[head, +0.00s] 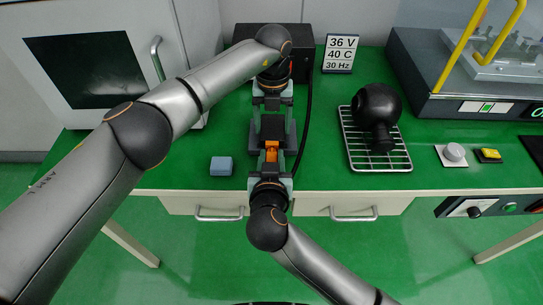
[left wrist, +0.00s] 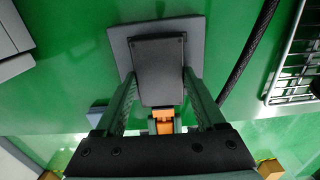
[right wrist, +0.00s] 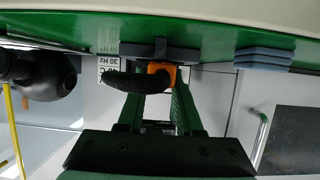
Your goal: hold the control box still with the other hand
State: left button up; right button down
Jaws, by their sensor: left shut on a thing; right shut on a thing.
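The dark grey control box (head: 272,127) sits on a flat grey plate (left wrist: 122,40) on the green bench. My left gripper (head: 272,133) reaches down from behind it, its fingers shut on the box's two sides. An orange plug (head: 271,150) is at the box's front; it also shows in the left wrist view (left wrist: 162,114) and the right wrist view (right wrist: 165,70). My right gripper (head: 271,160) is shut on the plug from the front. A black cable (right wrist: 140,84) bends across in front of the plug. I cannot tell how far the plug is in the box.
A blue block (head: 221,166) lies left of the box. A black unit (head: 310,40) and a sign (head: 340,53) stand behind. A wire rack (head: 392,158) holding a round black camera-like object (head: 376,105) stands right. The cable (head: 307,115) runs along the box's right side.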

pick_arm(q)
jog(key=shift+s, duration=0.1)
dwell(0.7)
dwell(0.4)
dwell(2.1)
dwell(0.8)
jog(key=o, duration=1.3)
